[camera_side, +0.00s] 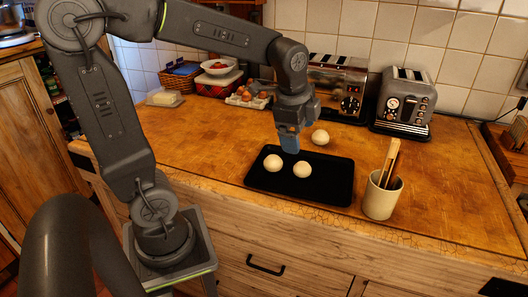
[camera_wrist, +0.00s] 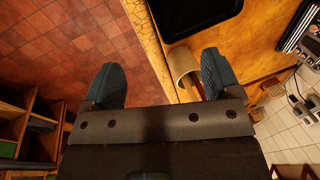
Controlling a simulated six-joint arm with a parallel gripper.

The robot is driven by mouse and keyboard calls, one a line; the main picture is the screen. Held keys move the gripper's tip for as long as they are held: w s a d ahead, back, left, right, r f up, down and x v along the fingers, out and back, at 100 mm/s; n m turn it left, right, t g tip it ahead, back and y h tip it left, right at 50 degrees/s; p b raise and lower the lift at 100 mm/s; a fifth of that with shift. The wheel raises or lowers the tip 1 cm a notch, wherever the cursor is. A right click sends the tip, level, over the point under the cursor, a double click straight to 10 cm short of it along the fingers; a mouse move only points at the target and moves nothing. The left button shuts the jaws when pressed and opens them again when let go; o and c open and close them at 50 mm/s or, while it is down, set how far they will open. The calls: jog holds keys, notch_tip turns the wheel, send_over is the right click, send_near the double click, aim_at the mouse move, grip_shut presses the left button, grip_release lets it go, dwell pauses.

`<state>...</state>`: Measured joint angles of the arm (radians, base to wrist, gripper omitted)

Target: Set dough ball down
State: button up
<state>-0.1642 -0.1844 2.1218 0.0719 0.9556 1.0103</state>
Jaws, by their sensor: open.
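Three pale, round dough balls are in the side view. One ball (camera_side: 273,162) and another ball (camera_side: 302,170) sit side by side on the black tray (camera_side: 332,187). A third ball (camera_side: 320,137) is on the wooden counter behind the tray. My gripper (camera_side: 289,142), with blue fingers, appears above the tray's back part, close behind the two balls; its exact height is hard to tell. In the wrist view my gripper (camera_wrist: 160,82) has its fingers wide apart and nothing between them. Part of the tray (camera_wrist: 195,12) shows at the top there, with no ball visible.
A beige crock (camera_side: 381,197) with wooden utensils stands right of the tray; it also shows in the wrist view (camera_wrist: 186,64). A toaster (camera_side: 405,98) and another metal appliance (camera_side: 336,85) stand behind. An egg carton (camera_side: 249,98) is at the back left.

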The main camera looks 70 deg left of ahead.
jog(key=s+d+n+t, duration=0.1)
jog(key=s+d+n, duration=0.2)
jog(key=s+n, duration=0.2)
jog(key=s+d+r+n+t+h, duration=0.1)
jog(key=s+d+n, duration=0.2)
jog(key=s+n, duration=0.2)
jog(key=shift+s+d+t, duration=0.15)
jog(key=shift+s+t, duration=0.25)
jog(key=shift+s, duration=0.5)
